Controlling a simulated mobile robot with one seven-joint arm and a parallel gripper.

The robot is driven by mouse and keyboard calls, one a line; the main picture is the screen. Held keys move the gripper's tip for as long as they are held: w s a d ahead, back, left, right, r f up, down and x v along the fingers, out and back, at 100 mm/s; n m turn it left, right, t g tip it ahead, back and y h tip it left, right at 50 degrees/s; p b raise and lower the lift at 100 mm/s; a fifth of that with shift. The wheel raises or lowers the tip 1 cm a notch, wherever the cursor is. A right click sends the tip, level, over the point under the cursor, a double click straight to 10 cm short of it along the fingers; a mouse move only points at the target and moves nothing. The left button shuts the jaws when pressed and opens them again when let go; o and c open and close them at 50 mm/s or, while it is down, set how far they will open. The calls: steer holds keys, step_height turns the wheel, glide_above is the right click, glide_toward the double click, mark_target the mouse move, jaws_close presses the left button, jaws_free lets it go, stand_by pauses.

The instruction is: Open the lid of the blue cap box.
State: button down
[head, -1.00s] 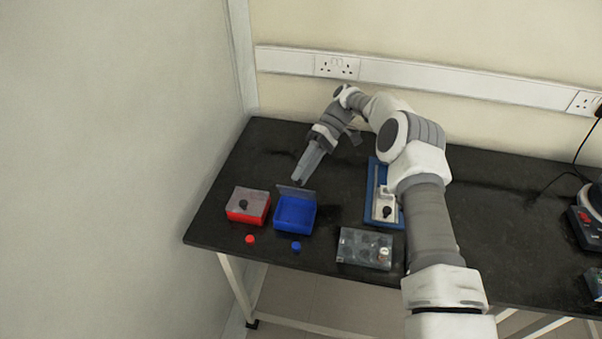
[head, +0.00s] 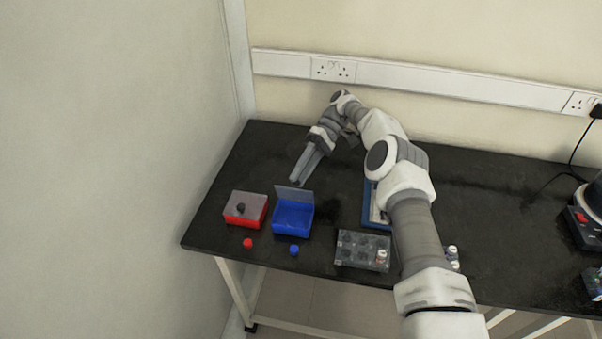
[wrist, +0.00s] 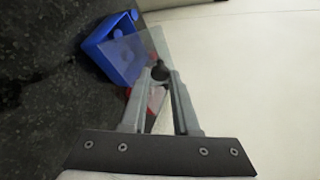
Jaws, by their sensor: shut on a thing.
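The blue cap box (head: 293,218) stands near the front left of the black table. Its clear lid (head: 294,194) is raised at the back edge, and the box is open. In the wrist view, the open blue box (wrist: 105,52) holds some blue pieces. My gripper (head: 296,181) is behind the box at the lid. In the wrist view, my gripper (wrist: 158,70) is shut on the lid's dark knob (wrist: 160,73), with the clear lid (wrist: 140,45) between it and the box.
A red box (head: 236,221) with a clear, knobbed lid stands just left. A red cap (head: 248,243) and a blue cap (head: 294,250) lie in front. A clear rack (head: 348,250) and a blue tray (head: 369,222), partly hidden by my arm, are right. The wall is behind.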

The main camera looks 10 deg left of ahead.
steer(key=c, duration=0.7)
jaws_free()
steer(key=shift+o, duration=0.2)
steer(key=s+d+r+p, duration=0.1)
steer(key=d+r+p, duration=0.3)
steer(key=d+r, duration=0.7)
steer(key=shift+s+d, duration=0.3)
steer(key=shift+s, duration=0.1)
steer(key=shift+a, duration=0.15)
